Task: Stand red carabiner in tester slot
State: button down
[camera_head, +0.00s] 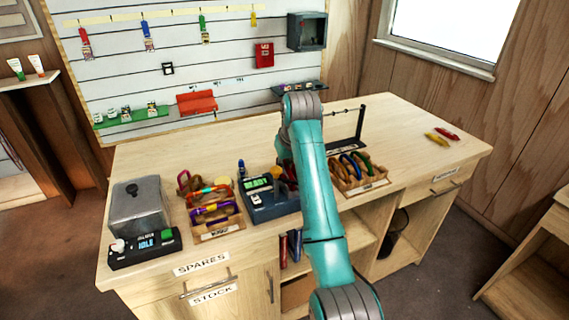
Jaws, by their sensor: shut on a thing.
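The blue tester (262,210) stands near the front middle of the bench, with a green lit display reading like READY. Its slot is hard to make out. My gripper (285,176) is mostly hidden behind my teal arm, low over the right side of the tester. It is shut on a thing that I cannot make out. I cannot pick out the red carabiner with certainty. Whether the held thing touches the tester is hidden.
A wooden bin (218,232) of mixed carabiners stands left of the tester, and a wooden rack (372,186) of carabiners right of it. A grey box (138,203) and a black IDLE unit (145,250) are at the left. The bench's right part is mostly clear.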

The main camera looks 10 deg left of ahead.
jog(key=shift+f, duration=0.55)
dwell(0.4)
jog(key=c, duration=1.2)
grip_release()
